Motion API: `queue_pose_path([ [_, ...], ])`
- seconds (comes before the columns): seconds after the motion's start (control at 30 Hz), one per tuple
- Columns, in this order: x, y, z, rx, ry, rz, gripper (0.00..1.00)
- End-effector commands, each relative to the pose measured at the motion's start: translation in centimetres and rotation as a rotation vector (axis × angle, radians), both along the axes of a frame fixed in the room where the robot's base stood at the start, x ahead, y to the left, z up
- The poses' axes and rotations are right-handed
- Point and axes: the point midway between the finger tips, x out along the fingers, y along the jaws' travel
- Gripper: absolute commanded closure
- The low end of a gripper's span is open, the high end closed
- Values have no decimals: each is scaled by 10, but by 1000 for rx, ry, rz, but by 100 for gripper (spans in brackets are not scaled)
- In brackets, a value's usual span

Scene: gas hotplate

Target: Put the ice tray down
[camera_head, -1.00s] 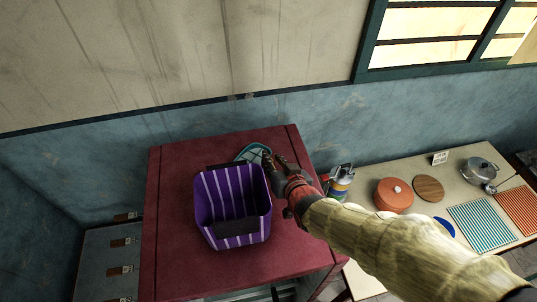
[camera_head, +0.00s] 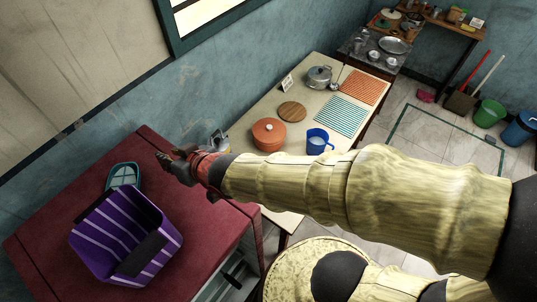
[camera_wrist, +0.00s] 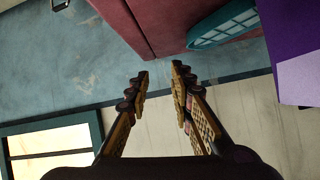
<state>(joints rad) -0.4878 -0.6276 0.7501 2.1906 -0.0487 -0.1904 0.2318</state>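The teal ice tray (camera_head: 124,175) is on the red cabinet top, right behind the purple striped basket (camera_head: 110,235). It also shows in the wrist view (camera_wrist: 228,27), off to the right of my fingers and apart from them. The basket hides the tray's near end in the head view. My gripper (camera_head: 168,160) is to the right of the tray, above the cabinet's back right part. In the wrist view my gripper (camera_wrist: 160,75) has its two fingers apart with nothing between them.
The red cabinet top (camera_head: 205,225) is bare to the right of the basket. A lower table (camera_head: 255,115) beyond it holds an orange pot (camera_head: 268,134), a blue mug (camera_head: 318,141), a round wooden board (camera_head: 292,111) and a metal pot (camera_head: 319,77). A wall stands behind.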

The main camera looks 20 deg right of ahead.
Motion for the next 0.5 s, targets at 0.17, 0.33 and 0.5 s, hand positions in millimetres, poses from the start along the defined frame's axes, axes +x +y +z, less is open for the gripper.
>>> queue_pose_path([
  [0.17,-20,-98,39,-114,122,-145,77],
  [0.33,-75,-174,62,-196,270,-252,77],
  [0.5,-134,-218,74,-239,397,-320,77],
])
